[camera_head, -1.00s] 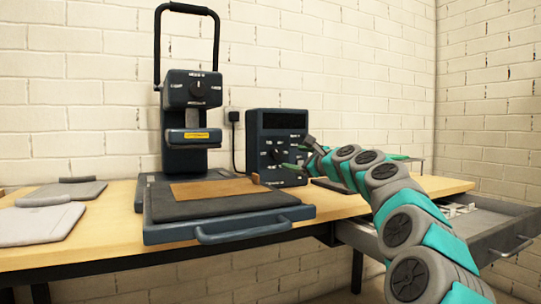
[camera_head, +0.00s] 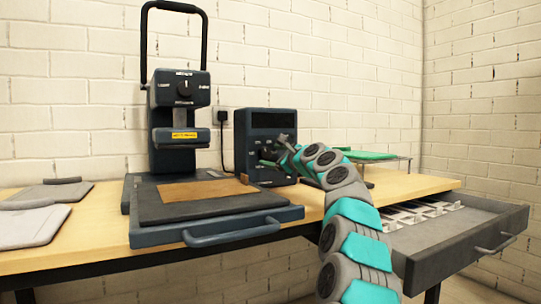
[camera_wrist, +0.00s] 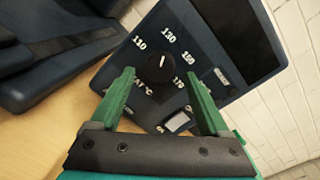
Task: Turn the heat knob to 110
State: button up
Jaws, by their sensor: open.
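The heat knob (camera_wrist: 160,67) is a round black dial on the face of a dark blue control box (camera_head: 243,138). In the wrist view, its white pointer mark aims up, between the "110" label (camera_wrist: 139,42) and the label right of it, which looks like 120 or 130. My gripper (camera_wrist: 160,75) is open, with one green finger on each side of the knob and a visible gap to it. Whether the fingertips reach the knob's depth is unclear. In the head view, my gripper (camera_head: 274,154) is in front of the box and partly hides its dial area.
A heat press (camera_head: 183,90) with a tall handle stands left of the box. Its front plate (camera_head: 216,226) carries a brown sheet (camera_head: 205,190). An open drawer (camera_head: 440,255) juts out at right. Grey boards lie at far left.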

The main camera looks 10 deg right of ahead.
jog(key=shift+w+a, duration=0.3)
jog(key=shift+w, duration=0.2)
jog(key=shift+c, duration=0.4)
grip_shut()
